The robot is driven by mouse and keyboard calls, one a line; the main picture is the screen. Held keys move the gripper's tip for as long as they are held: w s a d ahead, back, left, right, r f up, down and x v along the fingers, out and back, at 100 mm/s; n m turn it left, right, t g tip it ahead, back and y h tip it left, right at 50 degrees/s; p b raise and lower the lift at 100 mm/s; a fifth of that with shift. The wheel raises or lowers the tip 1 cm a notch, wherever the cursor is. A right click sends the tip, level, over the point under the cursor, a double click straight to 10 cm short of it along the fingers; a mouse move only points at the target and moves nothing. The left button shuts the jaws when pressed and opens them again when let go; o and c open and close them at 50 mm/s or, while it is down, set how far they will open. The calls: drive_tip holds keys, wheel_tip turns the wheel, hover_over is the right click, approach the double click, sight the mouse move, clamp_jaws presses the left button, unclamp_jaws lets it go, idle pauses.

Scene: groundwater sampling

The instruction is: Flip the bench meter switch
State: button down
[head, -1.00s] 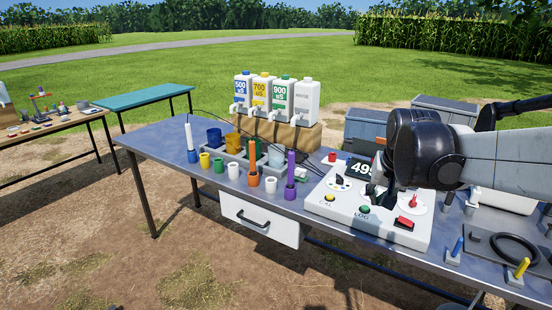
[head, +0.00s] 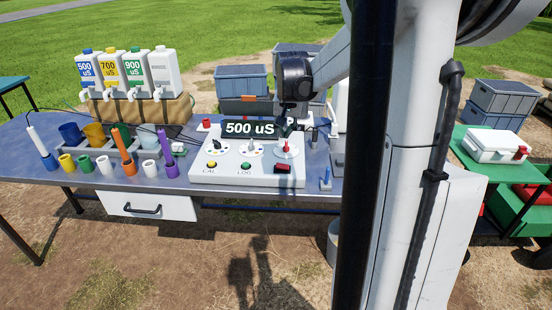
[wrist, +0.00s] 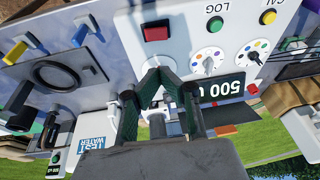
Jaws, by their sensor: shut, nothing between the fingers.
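The white bench meter (head: 215,173) stands on the metal table, its display (head: 250,129) reading 500 uS. A red rocker switch (head: 283,169) sits at its front right; it also shows in the wrist view (wrist: 157,33). I cannot tell which way it is tipped. Behind it is a red-handled knob on a white disc (head: 287,148). My gripper (head: 290,112) is shut and empty, pointing down over the meter's back right, behind the rocker switch. In the wrist view the fingertips (wrist: 160,74) meet near the knob's disc and hide most of it.
The meter also carries a yellow CAL button (head: 212,165), a green LOG button (head: 246,165) and dials. Bottles (head: 108,75), cups and coloured tubes stand to the left. Grey crates (head: 241,82) sit behind.

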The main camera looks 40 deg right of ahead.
sight(280, 165)
drive_tip(key=shift+f, duration=0.1)
drive_tip(key=x, duration=1.2)
drive_tip(key=shift+a+f, duration=0.15)
drive_tip(key=shift+a, duration=0.2)
drive_tip(key=shift+a+f, duration=0.1)
drive_tip(key=shift+f, duration=0.65)
